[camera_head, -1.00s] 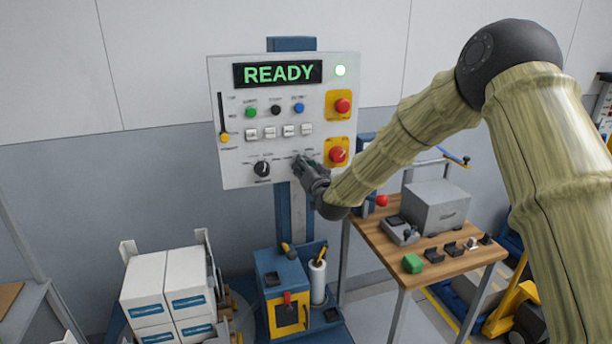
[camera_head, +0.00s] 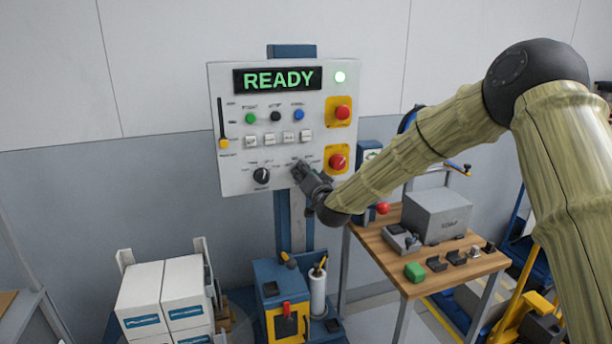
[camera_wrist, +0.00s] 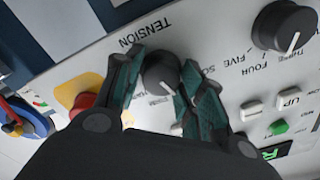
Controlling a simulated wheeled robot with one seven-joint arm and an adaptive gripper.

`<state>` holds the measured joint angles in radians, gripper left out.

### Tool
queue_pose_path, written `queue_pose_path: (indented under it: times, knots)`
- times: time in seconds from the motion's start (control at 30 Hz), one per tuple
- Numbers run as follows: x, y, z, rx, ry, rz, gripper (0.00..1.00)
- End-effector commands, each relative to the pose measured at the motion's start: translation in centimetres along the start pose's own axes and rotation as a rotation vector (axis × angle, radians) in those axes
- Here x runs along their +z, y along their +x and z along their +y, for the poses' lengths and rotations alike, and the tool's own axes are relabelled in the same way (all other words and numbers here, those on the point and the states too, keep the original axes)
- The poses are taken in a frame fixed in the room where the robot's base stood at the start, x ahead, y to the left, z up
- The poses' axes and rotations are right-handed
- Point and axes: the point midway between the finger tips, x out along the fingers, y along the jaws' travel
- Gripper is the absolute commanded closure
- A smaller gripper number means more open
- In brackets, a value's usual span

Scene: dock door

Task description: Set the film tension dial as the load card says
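The control panel (camera_head: 235,150) stands upright, with a lit READY display (camera_head: 277,78). My gripper (camera_head: 305,175) is at its lower right, covering the tension dial in the head view. In the wrist view the panel lettering is upside down. The black tension dial (camera_wrist: 160,72), under the word TENSION, sits between the two teal-padded fingers of my gripper (camera_wrist: 166,68). The fingers lie close to its sides; whether both press on it I cannot tell. A white pointer line shows on the dial; its scale words are partly hidden. I cannot make out a readable load card.
Another black dial (camera_head: 261,176) is left of my gripper. Red buttons on yellow plates (camera_head: 342,112) (camera_head: 338,161) are close on its right. A wooden bench (camera_head: 400,277) with a grey box (camera_head: 436,214) stands right; white cartons (camera_head: 184,290) stand lower left.

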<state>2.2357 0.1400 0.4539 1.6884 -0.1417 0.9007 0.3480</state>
Motion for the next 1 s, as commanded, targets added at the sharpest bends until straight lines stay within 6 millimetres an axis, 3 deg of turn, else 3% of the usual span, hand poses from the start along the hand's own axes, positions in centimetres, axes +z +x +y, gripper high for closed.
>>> queue_pose_path:
  times: [0.07,0.53,1.0]
  knots:
    - [0.0,0.0,0.0,0.000,0.000,0.000,0.42]
    - [0.0,-0.9,0.0,-0.001,0.000,0.000,0.42]
    - [0.0,-8.8,0.0,-0.001,0.001,-0.001,0.42]
